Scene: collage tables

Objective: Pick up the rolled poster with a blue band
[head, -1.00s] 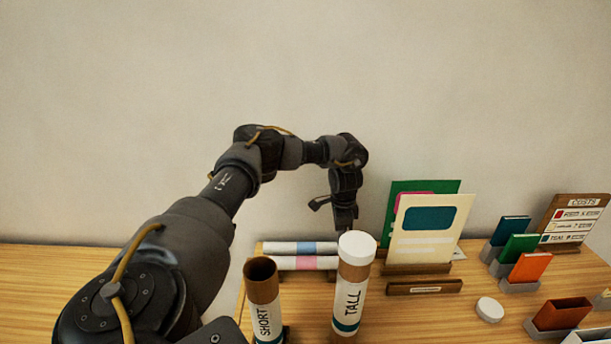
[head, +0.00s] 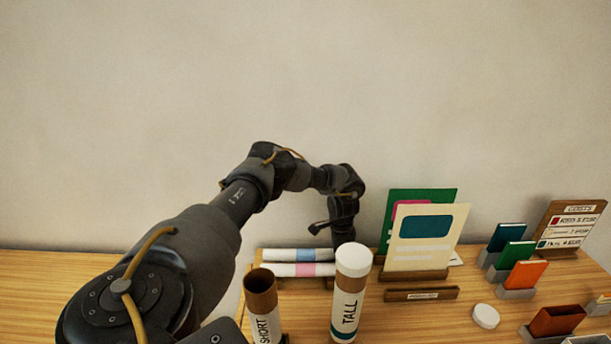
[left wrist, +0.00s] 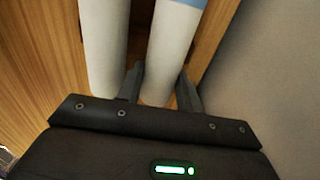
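The rolled poster with a blue band (head: 281,254) lies at the back of the table in the head view, behind a pink-banded roll (head: 281,269). In the left wrist view the blue-banded roll (left wrist: 173,45) runs up the picture beside the other white roll (left wrist: 103,45). My left gripper (left wrist: 160,88) is open, with one finger on each side of the blue-banded roll's near end. One finger sits in the gap between the rolls. I cannot tell whether the fingers touch it. In the head view the left fingertips are hidden. My right gripper is not in view.
A brown SHORT tube (head: 262,300) and a white-capped TALL tube (head: 348,300) stand in front of the rolls. Cards stand in a wooden holder (head: 413,275) to the right. A white cap (head: 486,316) lies farther right. The wall (head: 300,70) is close behind.

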